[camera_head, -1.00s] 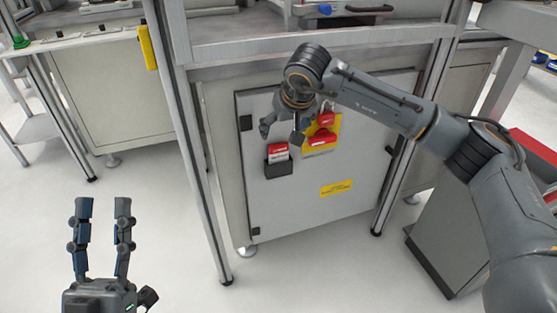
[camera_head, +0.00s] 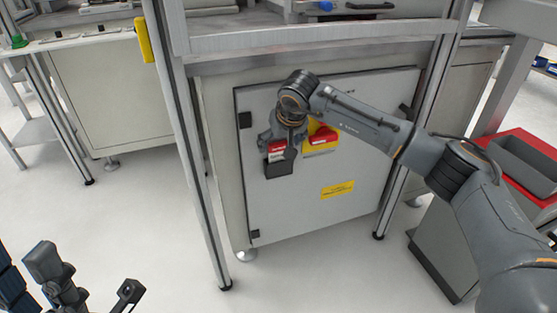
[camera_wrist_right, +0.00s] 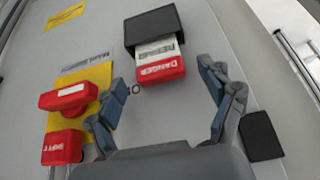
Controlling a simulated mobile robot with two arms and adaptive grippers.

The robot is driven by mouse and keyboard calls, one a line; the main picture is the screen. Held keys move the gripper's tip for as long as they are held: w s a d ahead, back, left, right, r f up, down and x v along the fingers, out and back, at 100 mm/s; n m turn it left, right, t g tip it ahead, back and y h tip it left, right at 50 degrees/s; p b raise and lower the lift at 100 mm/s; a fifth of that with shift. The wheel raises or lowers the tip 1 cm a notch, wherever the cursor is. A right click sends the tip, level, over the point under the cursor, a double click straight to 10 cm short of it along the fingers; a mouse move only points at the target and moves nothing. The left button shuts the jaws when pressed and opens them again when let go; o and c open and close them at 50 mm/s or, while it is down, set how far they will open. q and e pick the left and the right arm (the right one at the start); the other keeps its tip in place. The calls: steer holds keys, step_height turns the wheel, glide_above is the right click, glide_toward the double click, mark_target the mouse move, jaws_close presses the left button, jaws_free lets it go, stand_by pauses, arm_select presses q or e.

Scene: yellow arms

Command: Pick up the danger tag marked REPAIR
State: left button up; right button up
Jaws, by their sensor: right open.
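The danger tag (camera_wrist_right: 160,66), red with a white part reading REPAIR, sits in a black holder (camera_wrist_right: 152,24) on the cabinet door. It appears upside down in the right wrist view. In the head view the tag (camera_head: 276,147) shows above the holder (camera_head: 279,165), partly covered by my right gripper (camera_head: 282,140). In the right wrist view that gripper (camera_wrist_right: 163,82) is open, its fingers on either side of the tag's red end with gaps; nothing is held. My left gripper (camera_head: 32,272) is at the bottom left, partly cut off, fingers apart and empty.
A yellow plate with a red lockout piece (camera_wrist_right: 68,95) and a red padlock (camera_wrist_right: 62,147) is beside the tag on the door (camera_head: 300,205). A yellow label (camera_head: 337,190) is lower down. Metal frame posts (camera_head: 200,170) stand before the cabinet. A red-topped unit (camera_head: 515,150) is at right.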

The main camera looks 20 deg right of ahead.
steer(key=shift+w+f, duration=0.2)
steer(key=shift+f, duration=0.05)
steer(key=shift+c, duration=0.4)
steer(key=c, duration=1)
steer(key=shift+s+r, duration=0.1)
steer(key=shift+c, duration=0.2)
